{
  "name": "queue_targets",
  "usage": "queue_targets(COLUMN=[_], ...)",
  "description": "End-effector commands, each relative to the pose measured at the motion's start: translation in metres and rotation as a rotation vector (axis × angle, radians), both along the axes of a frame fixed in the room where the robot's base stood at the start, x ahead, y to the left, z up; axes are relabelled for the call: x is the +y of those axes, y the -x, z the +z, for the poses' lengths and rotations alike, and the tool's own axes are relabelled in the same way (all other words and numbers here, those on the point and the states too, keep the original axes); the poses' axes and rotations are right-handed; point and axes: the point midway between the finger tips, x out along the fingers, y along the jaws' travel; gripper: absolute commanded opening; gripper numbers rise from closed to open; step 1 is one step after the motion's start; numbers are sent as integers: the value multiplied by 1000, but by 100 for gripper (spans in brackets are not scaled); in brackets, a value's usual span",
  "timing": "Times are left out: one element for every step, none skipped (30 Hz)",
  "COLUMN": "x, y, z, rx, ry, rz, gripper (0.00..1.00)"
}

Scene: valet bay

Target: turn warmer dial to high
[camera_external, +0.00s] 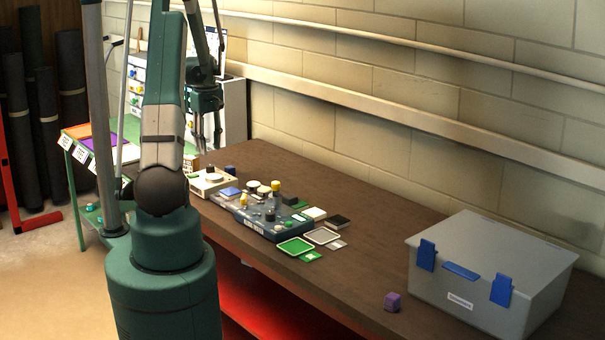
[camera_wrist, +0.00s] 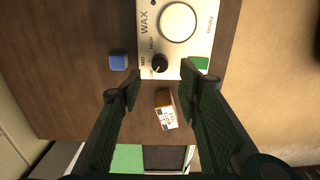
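The wax warmer (camera_wrist: 186,50) is a pale box with a large round top and printed lettering that includes "WAX". Its small black dial (camera_wrist: 159,63) sits near the printed setting words in the wrist view. I cannot make out the dial's setting. In the external view the warmer (camera_external: 208,184) stands at the far left end of the brown bench. My gripper (camera_wrist: 160,80) is open and empty, its two fingers apart on either side of the dial in the picture.
A blue block (camera_wrist: 118,62) lies left of the warmer, and a small brown labelled box (camera_wrist: 166,110) is close to its dial side.

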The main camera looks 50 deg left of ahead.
Motion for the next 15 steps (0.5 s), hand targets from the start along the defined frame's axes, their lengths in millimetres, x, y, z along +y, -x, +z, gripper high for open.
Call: queue_targets(x=[0, 0, 0, 0, 0, 1, 0, 0, 0, 0, 0, 1, 0, 0, 0], y=[0, 0, 0, 0, 0, 0, 0, 0, 0, 0, 0, -1, 0, 0, 0], z=[-3, -4, -7, -9, -12, -15, -18, -21, -26, -29, -32, -36, -40, -43, -47], rx=[0, 0, 0, 0, 0, 0, 0, 0, 0, 0, 0, 0, 0, 0, 0], ry=[0, 0, 0, 0, 0, 0, 0, 0, 0, 0, 0, 0, 0, 0, 0], rz=[0, 0, 0, 0, 0, 0, 0, 0, 0, 0, 0, 0, 0, 0, 0], gripper=[35, 35, 35, 35, 35, 35, 35, 35, 35, 35, 35, 35, 35, 35, 35])
